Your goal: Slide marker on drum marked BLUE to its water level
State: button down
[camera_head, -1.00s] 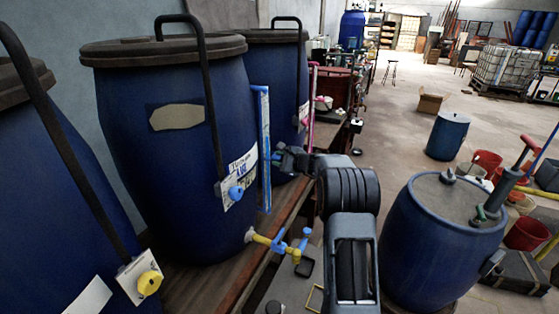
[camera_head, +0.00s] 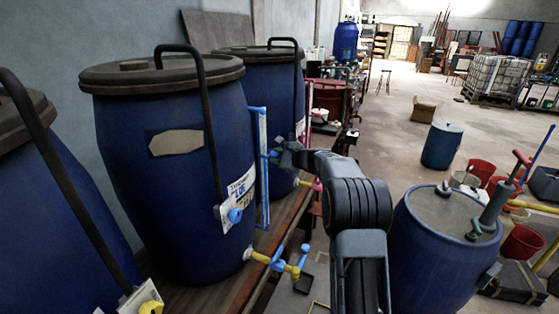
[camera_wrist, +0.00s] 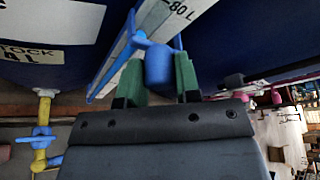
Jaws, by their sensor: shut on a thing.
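The blue drum (camera_head: 170,150) with a blue knob (camera_head: 235,215) and a partly readable white label (camera_head: 240,187) stands on a wooden bench. A tall blue-edged level gauge (camera_head: 262,190) runs up its right side. In the wrist view the pale gauge strip (camera_wrist: 118,58) carries an "80 L" mark near the top. A blue marker (camera_wrist: 158,66) sits beside the strip, between my gripper's green finger pads. My gripper (camera_head: 276,155) is shut on this marker, at the upper half of the gauge. The water level cannot be made out.
A yellow and blue tap (camera_head: 280,263) sticks out below the gauge. Another drum (camera_head: 277,90) with a pink gauge stands behind, and one with a yellow knob (camera_head: 150,307) stands in front. A blue barrel (camera_head: 430,250) stands on the right.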

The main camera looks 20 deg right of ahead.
jog(key=shift+a, duration=0.1)
jog(key=c, duration=0.9)
grip_release()
jog(key=shift+o, duration=0.2)
jog(key=shift+s, duration=0.1)
jog(key=shift+s+d, duration=0.15)
jog(key=shift+d, duration=0.1)
jog(key=b+v, duration=0.3)
jog(key=v, duration=1)
jog(key=shift+s, duration=0.15)
